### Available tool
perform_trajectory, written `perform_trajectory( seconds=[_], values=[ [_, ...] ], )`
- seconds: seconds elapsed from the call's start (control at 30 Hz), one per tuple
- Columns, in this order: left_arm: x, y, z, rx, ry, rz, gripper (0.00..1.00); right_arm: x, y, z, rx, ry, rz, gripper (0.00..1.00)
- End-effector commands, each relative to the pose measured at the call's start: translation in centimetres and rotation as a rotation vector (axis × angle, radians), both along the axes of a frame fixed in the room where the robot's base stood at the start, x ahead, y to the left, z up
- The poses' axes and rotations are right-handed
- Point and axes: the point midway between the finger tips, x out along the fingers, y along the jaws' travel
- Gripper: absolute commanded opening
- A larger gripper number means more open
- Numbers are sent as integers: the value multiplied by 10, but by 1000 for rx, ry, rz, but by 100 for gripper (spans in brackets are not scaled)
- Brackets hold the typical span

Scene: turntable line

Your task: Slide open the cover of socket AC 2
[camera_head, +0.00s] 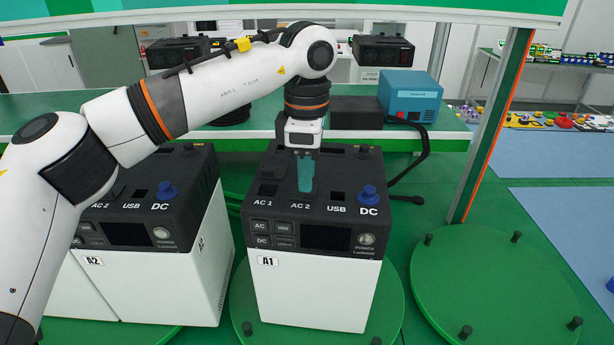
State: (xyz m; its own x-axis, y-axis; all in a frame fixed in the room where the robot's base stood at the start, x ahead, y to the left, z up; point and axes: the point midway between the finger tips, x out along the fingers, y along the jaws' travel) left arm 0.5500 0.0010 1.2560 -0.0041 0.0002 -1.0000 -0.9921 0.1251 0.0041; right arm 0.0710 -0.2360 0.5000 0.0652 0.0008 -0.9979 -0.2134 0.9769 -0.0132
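The power box A1 (313,287), with a white body and dark top panel, stands on a green round turntable. Its top carries the labels AC 1, AC 2 (300,206), USB and DC. My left gripper (305,187) points down over the AC 2 place, just behind that label. Its teal fingers look like one piece from here, so I cannot tell whether they are apart. They hide the AC 2 socket and its cover, and contact is not clear. My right gripper is out of view.
A blue knob (368,195) stands up at DC. Box A2 (203,264) stands to the left, partly behind my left arm. An empty green turntable (495,285) with short black posts is at right. A blue device (410,96) sits on the bench behind.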

Motion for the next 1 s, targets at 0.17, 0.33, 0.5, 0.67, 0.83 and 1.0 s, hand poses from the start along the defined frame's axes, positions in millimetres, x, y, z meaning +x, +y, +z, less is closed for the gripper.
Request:
perform_trajectory(
  seconds=[0.17, 0.33, 0.5, 0.67, 0.83, 1.0],
  values=[
    [0, 0, -20, 0, 0, -1, 29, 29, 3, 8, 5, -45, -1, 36],
    [0, 0, -26, -1, -1, -1, 29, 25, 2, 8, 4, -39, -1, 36],
    [0, 0, -26, -1, -1, -1, 29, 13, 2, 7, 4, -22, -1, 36],
    [0, -1, -26, -1, -1, -1, 9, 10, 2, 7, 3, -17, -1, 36],
    [0, -1, -26, -1, -1, -1, 0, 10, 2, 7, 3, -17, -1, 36],
    [0, -1, -26, -1, -1, -1, 0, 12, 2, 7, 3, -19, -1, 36]
  ],
)
